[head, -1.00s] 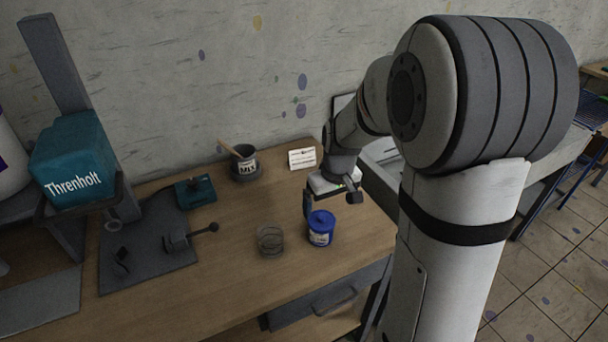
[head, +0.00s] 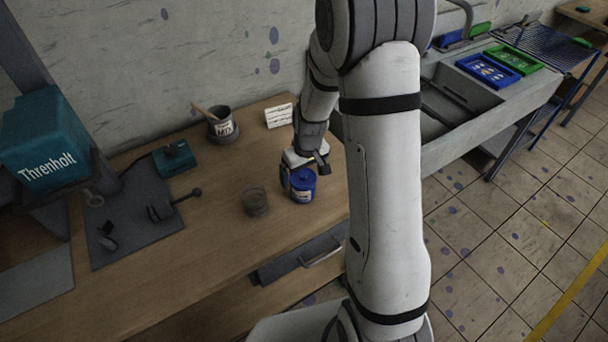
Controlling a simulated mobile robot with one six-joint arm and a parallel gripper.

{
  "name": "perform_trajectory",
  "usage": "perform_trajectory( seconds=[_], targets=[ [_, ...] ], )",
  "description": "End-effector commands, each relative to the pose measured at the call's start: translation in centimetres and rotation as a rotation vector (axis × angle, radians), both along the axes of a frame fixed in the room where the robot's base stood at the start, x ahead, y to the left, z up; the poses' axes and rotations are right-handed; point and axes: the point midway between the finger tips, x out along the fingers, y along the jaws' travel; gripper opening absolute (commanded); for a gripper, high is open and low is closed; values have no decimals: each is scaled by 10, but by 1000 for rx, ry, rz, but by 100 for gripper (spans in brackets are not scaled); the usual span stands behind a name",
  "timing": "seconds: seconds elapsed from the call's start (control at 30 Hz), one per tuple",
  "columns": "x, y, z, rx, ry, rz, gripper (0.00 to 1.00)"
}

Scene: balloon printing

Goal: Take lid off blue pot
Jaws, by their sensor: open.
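The blue pot (head: 302,190) stands upright on the wooden bench near its right end. It has a pale label, and its blue lid (head: 302,180) is on it. My gripper (head: 305,172) is open at the pot, its dark fingers to the left and right of the lid as seen in the head view. I cannot tell whether either finger touches the lid. The gripper's body hides the area just behind the pot.
A grey mix pot (head: 222,128) with a stick and a white card (head: 280,115) are behind. A teal Threnholt machine (head: 45,145) stands at left. The bench front is clear.

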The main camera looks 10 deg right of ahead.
Motion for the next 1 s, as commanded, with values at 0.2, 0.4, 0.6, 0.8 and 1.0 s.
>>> perform_trajectory(
  seconds=[0.2, 0.4, 0.6, 0.8, 1.0],
  targets=[
    [0, 0, 0, 0, 0, 1, 91],
    [0, 1, 0, 0, 0, 1, 75],
    [0, 1, 0, 0, -1, 2, 58],
    [0, 1, 0, 0, -1, 2, 52],
    [1, 1, 7, 0, -4, 3, 52]
  ],
)
